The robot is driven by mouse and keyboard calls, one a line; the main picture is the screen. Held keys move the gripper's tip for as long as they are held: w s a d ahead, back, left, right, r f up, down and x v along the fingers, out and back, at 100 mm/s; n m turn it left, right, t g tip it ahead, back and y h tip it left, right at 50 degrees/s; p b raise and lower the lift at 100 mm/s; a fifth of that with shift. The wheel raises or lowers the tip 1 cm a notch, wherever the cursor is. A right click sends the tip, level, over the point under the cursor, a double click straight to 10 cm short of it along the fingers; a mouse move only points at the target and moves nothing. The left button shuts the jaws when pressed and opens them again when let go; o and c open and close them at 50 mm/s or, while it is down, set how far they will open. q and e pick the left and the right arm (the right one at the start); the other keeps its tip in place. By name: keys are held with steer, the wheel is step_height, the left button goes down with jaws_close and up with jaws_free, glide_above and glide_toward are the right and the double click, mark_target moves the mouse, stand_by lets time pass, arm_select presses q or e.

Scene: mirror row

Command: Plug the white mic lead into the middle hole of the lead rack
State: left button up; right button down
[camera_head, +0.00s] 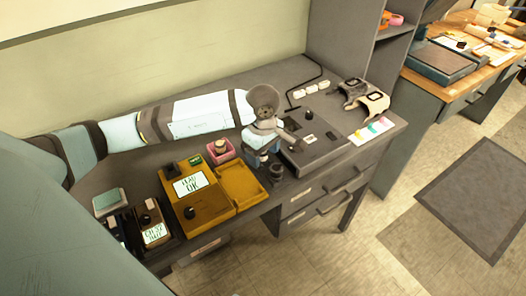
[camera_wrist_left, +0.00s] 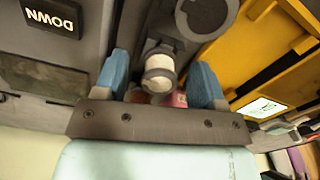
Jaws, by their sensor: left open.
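My left gripper (camera_head: 261,156) is low over the front of the bench, between the yellow tray and the grey console. In the left wrist view its two blue fingers (camera_wrist_left: 160,82) are open and apart. A short white cylindrical end (camera_wrist_left: 159,72), possibly the white mic lead's plug, sits between the fingers with gaps on both sides. A dark grey holder (camera_wrist_left: 196,16) with a round part lies just beyond it. I cannot tell for sure which piece is the lead rack, and its middle hole is not visible. My right gripper is not in view.
A yellow unit (camera_head: 195,187) with a lit screen and an open yellow tray (camera_head: 238,188) stand left of the gripper. A pink box (camera_head: 221,151) is behind them. A grey console (camera_head: 312,143) is to the right, with a black cable (camera_head: 321,68) behind it.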

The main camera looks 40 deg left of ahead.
arm_select(q)
step_height(320, 180, up, 3)
steer(key=shift+f, duration=0.1)
step_height(320, 180, up, 11)
steer(key=p, duration=0.1)
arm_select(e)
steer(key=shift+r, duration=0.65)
